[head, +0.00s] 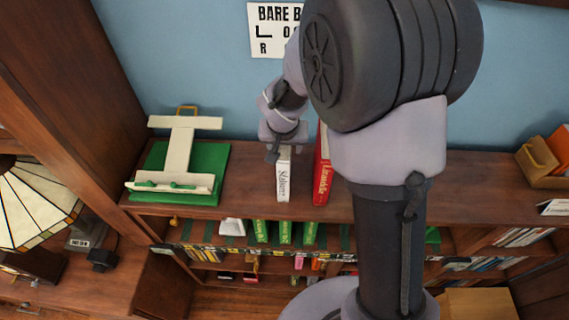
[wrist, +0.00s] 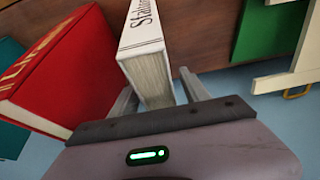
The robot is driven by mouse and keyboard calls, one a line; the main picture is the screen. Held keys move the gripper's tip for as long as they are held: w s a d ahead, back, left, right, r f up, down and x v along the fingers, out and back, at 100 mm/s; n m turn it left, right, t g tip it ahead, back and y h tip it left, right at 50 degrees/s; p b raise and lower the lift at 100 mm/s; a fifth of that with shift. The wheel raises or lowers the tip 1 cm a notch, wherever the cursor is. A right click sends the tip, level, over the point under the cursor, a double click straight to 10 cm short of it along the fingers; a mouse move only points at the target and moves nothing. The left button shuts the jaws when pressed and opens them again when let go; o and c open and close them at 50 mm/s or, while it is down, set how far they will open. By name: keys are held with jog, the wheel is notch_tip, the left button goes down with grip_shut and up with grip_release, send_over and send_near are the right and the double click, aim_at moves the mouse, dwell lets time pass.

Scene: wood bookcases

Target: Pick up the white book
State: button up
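The white book (head: 283,180) stands upright on top of the bookcase, left of the red book (head: 322,170). My gripper (head: 274,153) is at the top rear of the white book in the head view. In the wrist view the white book (wrist: 146,45) reaches between the two fingers of my gripper (wrist: 157,84). The fingers are spread, one on each side of the book. A gap shows on the right side; contact on the left side cannot be told.
The red book (wrist: 62,75) stands close beside the left finger in the wrist view. A cream stand (head: 178,150) on a green base (head: 212,165) is to the left. The blue wall (head: 200,60) is behind.

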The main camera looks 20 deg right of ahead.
grip_shut()
dwell(1.2)
